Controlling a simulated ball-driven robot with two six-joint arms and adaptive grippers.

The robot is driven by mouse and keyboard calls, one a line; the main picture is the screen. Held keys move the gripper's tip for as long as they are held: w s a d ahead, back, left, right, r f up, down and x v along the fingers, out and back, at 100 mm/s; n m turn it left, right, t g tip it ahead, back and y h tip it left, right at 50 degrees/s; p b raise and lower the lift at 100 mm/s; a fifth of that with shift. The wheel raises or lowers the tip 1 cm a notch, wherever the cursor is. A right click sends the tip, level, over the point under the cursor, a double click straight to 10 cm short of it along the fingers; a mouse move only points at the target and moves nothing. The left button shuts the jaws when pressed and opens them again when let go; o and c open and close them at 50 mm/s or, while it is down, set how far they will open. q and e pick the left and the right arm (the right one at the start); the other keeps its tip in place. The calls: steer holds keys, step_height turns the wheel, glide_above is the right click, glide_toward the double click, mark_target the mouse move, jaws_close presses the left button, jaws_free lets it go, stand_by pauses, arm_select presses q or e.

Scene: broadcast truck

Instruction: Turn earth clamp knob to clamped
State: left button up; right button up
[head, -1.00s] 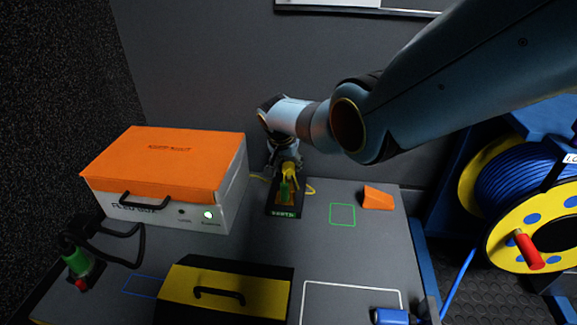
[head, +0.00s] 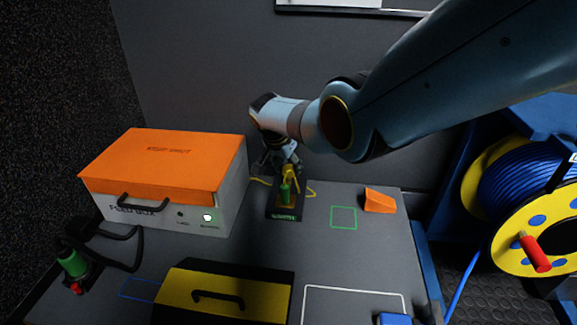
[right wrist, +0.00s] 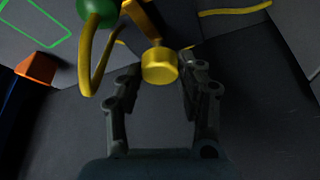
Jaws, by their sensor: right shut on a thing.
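The earth clamp stands on a black base (head: 285,214) near the back middle of the desk, with a green post (head: 285,193) and yellow parts. Its yellow knob (right wrist: 160,66) shows clearly in the right wrist view. My right gripper (head: 287,163) reaches down from behind the clamp, its wrist tilted. In the right wrist view its two dark fingers (right wrist: 159,74) are on either side of the knob, shut on it. The fingers partly hide the clamp's top in the head view. The small lettering on the base is too blurred to read. My left gripper is not in view.
An orange-lidded white box (head: 165,165) stands left of the clamp. A yellow and black case (head: 225,295) is in front. An orange wedge (head: 379,200) sits right of a green outline (head: 343,217). A blue cable reel (head: 525,190) stands right of the desk.

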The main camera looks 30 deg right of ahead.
steer(key=o, duration=1.2)
steer(key=shift+c, duration=0.2)
steer(key=v, duration=1.2)
steer(key=shift+f, duration=0.1)
